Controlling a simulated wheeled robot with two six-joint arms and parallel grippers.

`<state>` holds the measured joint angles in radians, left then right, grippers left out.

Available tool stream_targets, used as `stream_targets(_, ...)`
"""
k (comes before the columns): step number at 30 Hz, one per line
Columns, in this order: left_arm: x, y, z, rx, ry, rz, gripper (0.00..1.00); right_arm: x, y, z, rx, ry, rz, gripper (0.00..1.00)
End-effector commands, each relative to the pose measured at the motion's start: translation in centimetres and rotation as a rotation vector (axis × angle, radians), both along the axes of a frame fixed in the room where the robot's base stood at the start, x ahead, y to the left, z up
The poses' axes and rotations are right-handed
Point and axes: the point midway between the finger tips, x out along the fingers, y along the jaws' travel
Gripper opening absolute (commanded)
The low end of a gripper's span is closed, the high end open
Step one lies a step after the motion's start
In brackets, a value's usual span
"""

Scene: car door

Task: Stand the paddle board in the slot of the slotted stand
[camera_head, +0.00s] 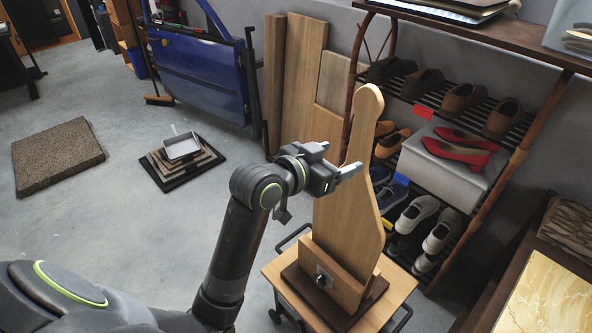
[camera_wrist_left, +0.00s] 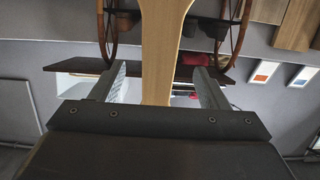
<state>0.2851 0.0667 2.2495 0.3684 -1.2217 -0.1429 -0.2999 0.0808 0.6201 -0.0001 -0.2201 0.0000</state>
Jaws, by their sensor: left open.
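The paddle board (camera_head: 345,205), pale wood with a narrow handle and rounded top, stands upright, handle up, in the slotted stand (camera_head: 325,268). The stand has a light wood front wall with a metal fitting, on a dark base. The board's lower edge is hidden behind that wall, so I cannot see how deep it sits. My left gripper (camera_head: 341,161) is open at the left of the board's handle. In the left wrist view the handle (camera_wrist_left: 162,50) shows between the two spread fingers (camera_wrist_left: 163,85), with a gap on each side. My right gripper is not in view.
The stand is on a small wooden-topped cart (camera_head: 397,284). A shoe rack (camera_head: 478,85) with shoes is close behind and right. Wood planks (camera_head: 300,75) and a blue car door (camera_head: 200,75) lean at the back. The floor at left is mostly clear.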

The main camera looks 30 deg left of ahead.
Motion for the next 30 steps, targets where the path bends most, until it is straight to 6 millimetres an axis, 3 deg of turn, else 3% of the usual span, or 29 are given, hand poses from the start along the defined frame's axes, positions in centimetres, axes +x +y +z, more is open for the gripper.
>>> stream_targets(8, -5.3, 2.2, 1.5, 0.007, -0.004, 0.001, 0.69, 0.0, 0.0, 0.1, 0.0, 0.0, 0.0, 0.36)
stream_targets(14, -8.5, 3.5, 2.9, 0.002, 0.002, 0.0, 0.69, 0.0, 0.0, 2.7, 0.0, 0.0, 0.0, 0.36)
stream_targets(21, -9.6, 3.9, 3.2, -0.001, 0.002, -0.003, 0.69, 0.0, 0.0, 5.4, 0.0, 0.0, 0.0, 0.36)
stream_targets(30, -10.6, 4.3, 3.2, -0.002, -0.001, -0.001, 0.69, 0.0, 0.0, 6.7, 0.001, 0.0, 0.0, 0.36)
